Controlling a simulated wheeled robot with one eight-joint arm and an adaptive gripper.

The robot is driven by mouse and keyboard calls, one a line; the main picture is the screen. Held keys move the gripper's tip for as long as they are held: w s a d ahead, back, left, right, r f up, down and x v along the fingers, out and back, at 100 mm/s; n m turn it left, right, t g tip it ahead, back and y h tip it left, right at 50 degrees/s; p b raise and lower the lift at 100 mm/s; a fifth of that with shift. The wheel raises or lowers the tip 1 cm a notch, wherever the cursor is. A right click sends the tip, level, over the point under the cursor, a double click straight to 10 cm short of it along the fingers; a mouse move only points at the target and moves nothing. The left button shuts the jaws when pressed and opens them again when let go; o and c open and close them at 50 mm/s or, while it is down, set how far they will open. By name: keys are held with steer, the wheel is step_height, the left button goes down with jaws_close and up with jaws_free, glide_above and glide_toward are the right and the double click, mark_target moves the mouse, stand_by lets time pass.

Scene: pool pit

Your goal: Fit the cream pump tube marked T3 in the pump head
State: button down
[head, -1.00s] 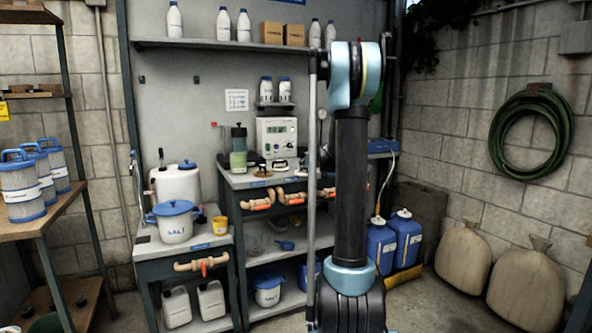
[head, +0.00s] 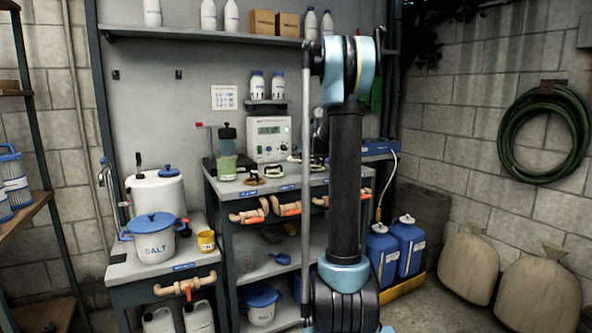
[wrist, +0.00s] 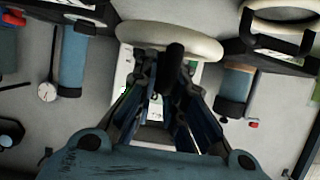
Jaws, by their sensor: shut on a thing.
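In the wrist view my gripper (wrist: 167,68) is shut at the centre, its fingers closing on a cream curved tube (wrist: 200,45) that crosses in front of the tips. I take this for the pump tube; no T3 mark is readable. A dark cylinder covers part of it. In the head view my gripper and the held tube are hidden. The white pump unit (head: 268,138) with a lit display stands on the bench. Its pump head cannot be made out clearly. A pale ring-shaped tube (wrist: 285,22) in a dark holder shows at the wrist view's upper right.
A salt bucket (head: 154,243) stands left; blue canisters (head: 409,243) stand right, by open floor.

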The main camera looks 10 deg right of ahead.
steer(key=shift+a+f, duration=0.15)
steer(key=shift+f, duration=3)
steer(key=c, duration=1.7)
jaws_free()
steer(key=shift+o, duration=0.2)
steer(key=v, duration=1.2)
